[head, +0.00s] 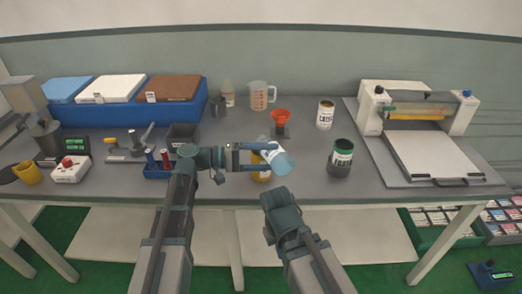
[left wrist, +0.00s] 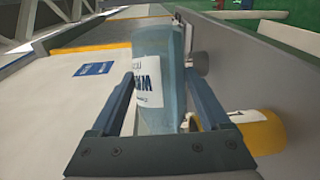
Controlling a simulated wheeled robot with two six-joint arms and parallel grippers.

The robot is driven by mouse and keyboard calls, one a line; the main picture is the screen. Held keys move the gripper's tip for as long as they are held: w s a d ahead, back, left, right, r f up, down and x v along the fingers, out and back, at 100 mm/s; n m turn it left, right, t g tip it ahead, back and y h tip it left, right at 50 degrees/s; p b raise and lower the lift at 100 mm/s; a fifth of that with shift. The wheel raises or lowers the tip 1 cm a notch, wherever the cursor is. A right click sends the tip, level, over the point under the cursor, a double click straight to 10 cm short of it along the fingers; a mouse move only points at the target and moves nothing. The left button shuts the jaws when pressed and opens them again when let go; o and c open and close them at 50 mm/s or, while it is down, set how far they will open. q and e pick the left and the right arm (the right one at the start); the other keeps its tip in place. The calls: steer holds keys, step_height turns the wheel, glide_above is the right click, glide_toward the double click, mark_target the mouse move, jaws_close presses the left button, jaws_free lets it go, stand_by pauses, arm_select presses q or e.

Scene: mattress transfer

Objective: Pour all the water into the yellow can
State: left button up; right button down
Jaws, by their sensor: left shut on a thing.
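A clear pale-blue container (head: 280,162) with a white label is held tilted by my left gripper (head: 254,157), which is shut on it. In the left wrist view the container (left wrist: 158,75) stands between both fingers, its label upside down. A yellow can (head: 261,177) is on the table just below the container, partly hidden by it and the gripper. In the left wrist view the can (left wrist: 258,131) lies at the lower right, beside a finger. I see no clear stream of water. My right gripper (head: 279,200) is near the front table edge; its fingers cannot be made out.
A measuring jug (head: 261,96) is at the back. A yellow mug (head: 27,172) is far left. A large machine (head: 425,150) fills the right.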

arm_select(q)
steer(key=shift+w+a+r+n+h, duration=0.1)
steer(key=shift+w+r+n+h, duration=0.15)
steer(key=shift+r+n, duration=0.35)
stand_by(1.5)
